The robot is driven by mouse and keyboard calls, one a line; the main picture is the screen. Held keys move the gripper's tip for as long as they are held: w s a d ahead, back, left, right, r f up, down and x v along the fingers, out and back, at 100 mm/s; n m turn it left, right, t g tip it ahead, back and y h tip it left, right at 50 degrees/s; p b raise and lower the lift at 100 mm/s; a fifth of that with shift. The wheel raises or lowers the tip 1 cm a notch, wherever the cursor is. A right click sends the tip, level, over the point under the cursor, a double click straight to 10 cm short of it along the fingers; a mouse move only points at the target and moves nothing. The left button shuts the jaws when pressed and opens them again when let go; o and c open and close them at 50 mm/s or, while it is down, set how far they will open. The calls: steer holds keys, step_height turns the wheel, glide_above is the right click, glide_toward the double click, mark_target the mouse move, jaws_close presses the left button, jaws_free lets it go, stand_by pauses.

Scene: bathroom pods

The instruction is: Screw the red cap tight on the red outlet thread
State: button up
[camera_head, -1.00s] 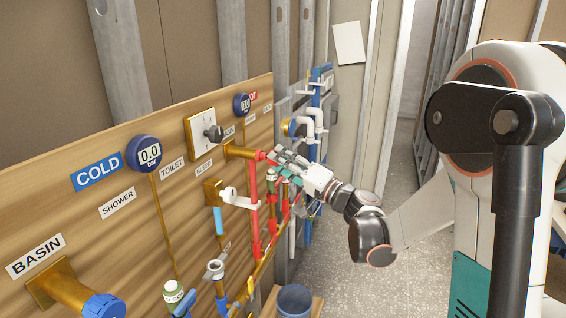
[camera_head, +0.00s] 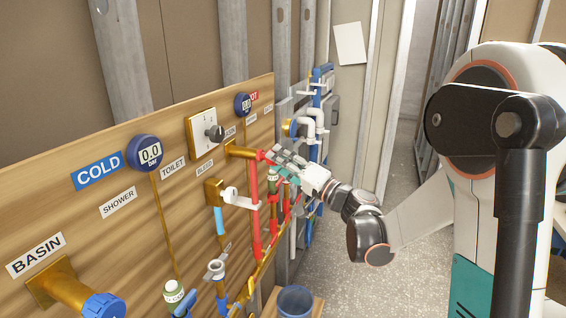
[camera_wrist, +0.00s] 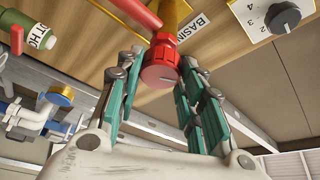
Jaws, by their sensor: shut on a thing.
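The red cap (camera_wrist: 160,74) faces the wrist camera, a round red disc with a pale mark on its face. It sits in line with the end of the brass outlet pipe (camera_wrist: 174,14), against a red collar. The outlet thread is hidden behind the cap, so I cannot tell how tight it sits. In the head view the red cap (camera_head: 262,156) is small at the end of the brass outlet (camera_head: 240,151). My gripper (camera_wrist: 158,82) has its teal-padded fingers on both sides of the cap, shut on it. My gripper also shows in the head view (camera_head: 276,158).
White and blue pipes (camera_head: 312,125) stand beyond my gripper. A blue bucket (camera_head: 295,302) is below. The floor (camera_head: 350,275) to the right is open.

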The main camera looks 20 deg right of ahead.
steer(key=shift+w+a, duration=0.4)
steer(key=shift+a, duration=0.2)
steer(key=o, duration=1)
steer(key=v, duration=1.2)
steer(key=shift+o, duration=0.2)
